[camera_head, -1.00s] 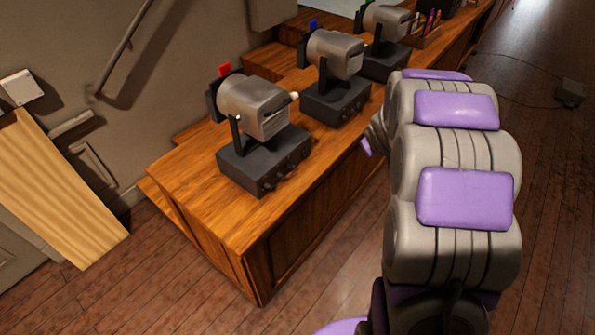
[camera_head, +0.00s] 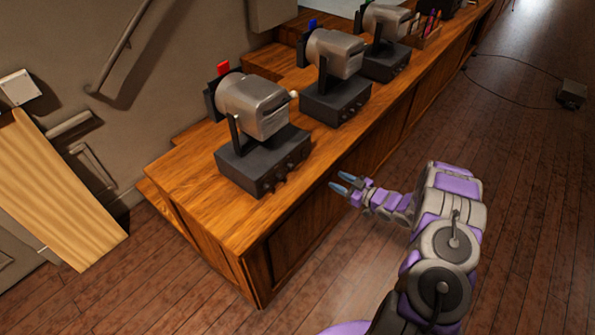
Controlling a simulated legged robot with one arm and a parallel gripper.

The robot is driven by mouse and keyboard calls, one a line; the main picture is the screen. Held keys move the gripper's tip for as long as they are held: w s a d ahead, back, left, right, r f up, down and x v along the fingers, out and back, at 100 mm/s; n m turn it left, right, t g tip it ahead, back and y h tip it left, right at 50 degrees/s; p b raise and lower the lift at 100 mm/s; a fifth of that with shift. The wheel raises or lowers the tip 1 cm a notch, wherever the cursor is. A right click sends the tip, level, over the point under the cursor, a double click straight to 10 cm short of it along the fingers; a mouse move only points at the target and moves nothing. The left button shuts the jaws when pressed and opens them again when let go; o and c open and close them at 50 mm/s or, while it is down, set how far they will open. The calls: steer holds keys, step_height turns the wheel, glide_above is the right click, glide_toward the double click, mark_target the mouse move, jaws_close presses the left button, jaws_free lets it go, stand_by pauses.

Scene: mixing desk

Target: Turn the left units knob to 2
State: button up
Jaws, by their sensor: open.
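Grey machines with dark box bases stand in a row on the wooden desk (camera_head: 215,215). The nearest machine (camera_head: 258,105) has a red tab and a dark base (camera_head: 245,168) with several small knobs (camera_head: 280,180) on its front face. The middle machine (camera_head: 335,55) has a blue tab and similar knobs on its base (camera_head: 325,100). Which knob is the left units knob, and any numbers, are too small to tell. My gripper (camera_head: 342,183) is open and empty, in front of the desk's front face, right of the nearest machine's knobs and apart from them.
A third machine (camera_head: 387,22) and a pencil holder (camera_head: 428,35) stand farther along the desk. A wooden board (camera_head: 55,190) leans at the left. A small box (camera_head: 571,93) with a cable lies on the floor at right. The floor in front of the desk is clear.

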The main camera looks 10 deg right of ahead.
mark_target(293, 167)
steer(key=w+a+b, duration=0.1)
steer(key=w+a, duration=0.2)
steer(key=a, duration=0.1)
steer(key=w+a+f+y+b, duration=0.1)
steer(key=w+a, duration=0.2)
steer(key=a, duration=0.2)
steer(key=w+a+y+b, duration=0.1)
steer(key=w+a, duration=0.3)
steer(key=shift+a+f+t, duration=0.15)
steer(key=shift+a+t, duration=0.15)
steer(key=shift+s, duration=0.1)
jaws_close()
stand_by(0.3)
